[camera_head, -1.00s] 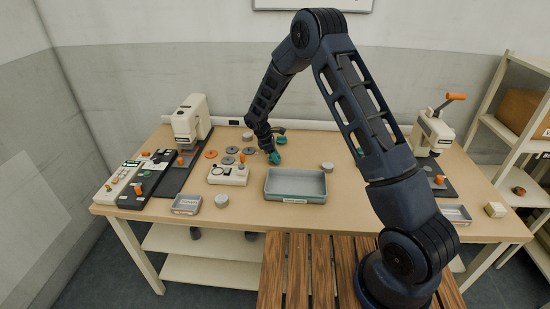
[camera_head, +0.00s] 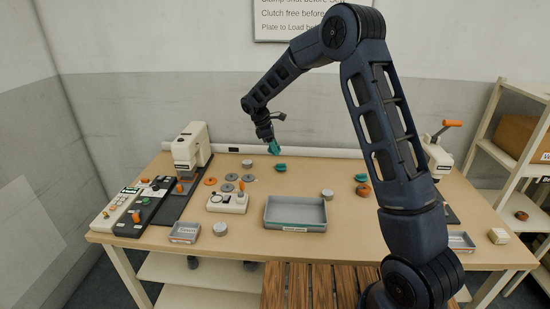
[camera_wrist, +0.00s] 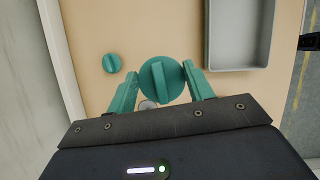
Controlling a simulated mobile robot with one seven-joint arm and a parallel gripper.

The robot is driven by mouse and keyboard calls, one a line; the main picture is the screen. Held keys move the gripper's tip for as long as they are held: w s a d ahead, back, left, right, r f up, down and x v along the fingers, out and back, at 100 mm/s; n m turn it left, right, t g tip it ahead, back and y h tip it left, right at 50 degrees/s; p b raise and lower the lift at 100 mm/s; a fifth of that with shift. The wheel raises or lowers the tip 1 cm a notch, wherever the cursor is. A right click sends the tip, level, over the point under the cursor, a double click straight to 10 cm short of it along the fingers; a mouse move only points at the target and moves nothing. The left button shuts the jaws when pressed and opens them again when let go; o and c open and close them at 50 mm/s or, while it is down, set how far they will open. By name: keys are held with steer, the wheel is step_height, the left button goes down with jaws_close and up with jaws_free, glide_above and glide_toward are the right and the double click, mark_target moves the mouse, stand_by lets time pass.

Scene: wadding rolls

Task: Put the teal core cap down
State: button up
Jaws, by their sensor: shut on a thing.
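My gripper (camera_head: 274,147) has teal fingers and is raised above the back middle of the table. In the wrist view its fingers (camera_wrist: 161,88) are shut on a round teal core cap (camera_wrist: 159,76) with a raised bar across its top. The held cap is clear of the table, and the fingers touch its sides. Another teal cap (camera_head: 281,167) lies on the table near the back; a teal cap on the table also shows in the wrist view (camera_wrist: 112,63). A further teal piece (camera_head: 361,178) lies to the right, close to my arm in the picture.
A grey tray (camera_head: 295,226) stands at the table's front middle. Several grey and orange discs (camera_head: 229,187) lie left of it, near a white fixture (camera_head: 228,203). A press (camera_head: 190,150) stands at the left. The table (camera_head: 300,180) has bare room behind the tray.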

steer(key=shift+s+d+r, duration=0.1)
steer(key=shift+r, duration=0.25)
steer(key=m, duration=0.2)
glide_above(299, 217)
steer(key=a, duration=0.2)
steer(key=shift+g, duration=0.3)
steer(key=f, duration=1.9)
steer(key=shift+s+d+f, duration=0.1)
steer(key=shift+d, duration=0.2)
steer(key=o, duration=0.9)
steer(key=shift+f, duration=0.15)
steer(key=shift+o, duration=0.2)
